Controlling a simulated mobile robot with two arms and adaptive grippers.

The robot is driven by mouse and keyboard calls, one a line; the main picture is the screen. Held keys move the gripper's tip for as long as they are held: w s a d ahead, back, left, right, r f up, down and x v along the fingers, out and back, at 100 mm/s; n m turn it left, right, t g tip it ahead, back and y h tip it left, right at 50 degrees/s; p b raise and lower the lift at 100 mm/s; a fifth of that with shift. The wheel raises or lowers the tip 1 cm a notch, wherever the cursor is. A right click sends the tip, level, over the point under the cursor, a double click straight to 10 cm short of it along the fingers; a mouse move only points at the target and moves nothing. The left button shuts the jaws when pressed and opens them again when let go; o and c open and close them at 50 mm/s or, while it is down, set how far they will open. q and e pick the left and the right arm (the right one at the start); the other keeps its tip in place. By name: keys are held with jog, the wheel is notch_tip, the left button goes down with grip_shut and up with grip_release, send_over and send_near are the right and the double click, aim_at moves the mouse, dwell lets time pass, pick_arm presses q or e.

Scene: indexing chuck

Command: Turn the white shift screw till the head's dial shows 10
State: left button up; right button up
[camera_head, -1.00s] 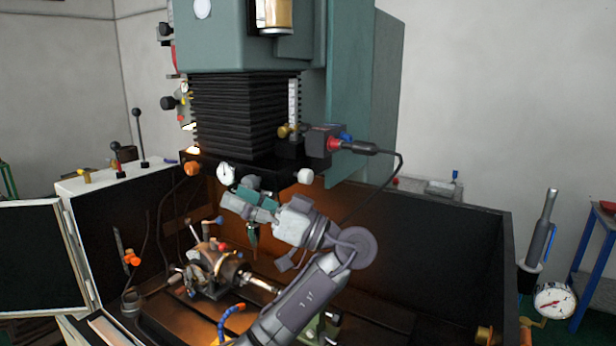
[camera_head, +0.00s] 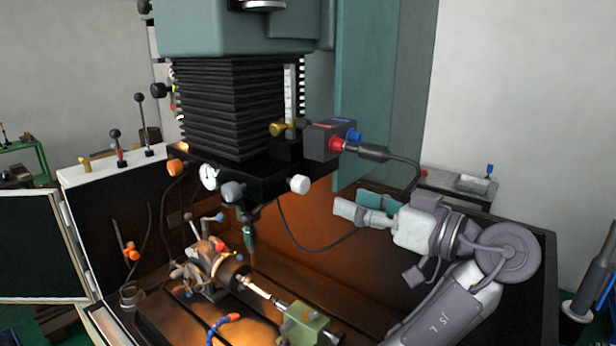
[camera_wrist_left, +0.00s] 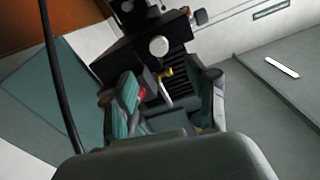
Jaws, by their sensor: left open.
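The white shift screw (camera_head: 299,185) is a round knob on the right of the black head's front, below the blue-and-red switch box. The dial (camera_head: 209,176) is a small white round face on the head's left; its reading is too small to tell. My left gripper (camera_head: 352,206) is open and empty, to the right of the white screw and a little lower, apart from it. In the left wrist view the gripper's fingers (camera_wrist_left: 168,92) stand spread, with the white screw (camera_wrist_left: 159,46) beyond and above them.
A grey knob (camera_head: 232,190) and an orange knob (camera_head: 177,166) also sit on the head. A black cable (camera_head: 402,178) runs from the switch box (camera_head: 328,141) above my gripper. The chuck (camera_head: 221,268) and a green block (camera_head: 304,326) stand on the bed below.

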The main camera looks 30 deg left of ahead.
aim_at(305, 186)
pick_arm(q)
jog(key=a+p, duration=0.1)
jog(key=a, duration=0.1)
jog(key=a+p, duration=0.1)
jog(key=a, duration=0.3)
jog(key=shift+w+r+p, duration=0.25)
jog(key=shift+p, duration=0.15)
jog(key=a+p, duration=0.1)
jog(key=a, duration=0.1)
jog(key=w+a, duration=0.1)
jog(key=a, duration=0.1)
jog(key=shift+f+p, duration=0.15)
jog(key=shift+p, duration=0.25)
jog(key=shift+s+a, duration=0.1)
jog(key=shift+a, duration=0.3)
jog(key=shift+a+f, duration=0.1)
jog(key=shift+a, duration=0.2)
jog(key=shift+c, duration=0.5)
jog(key=c, duration=0.8)
grip_shut()
pick_arm(e)
jog(key=r, duration=0.2)
jog(key=s+r, duration=0.1)
jog(key=r, duration=0.2)
jog(key=shift+a+r, duration=0.2)
jog(key=shift+r, duration=0.05)
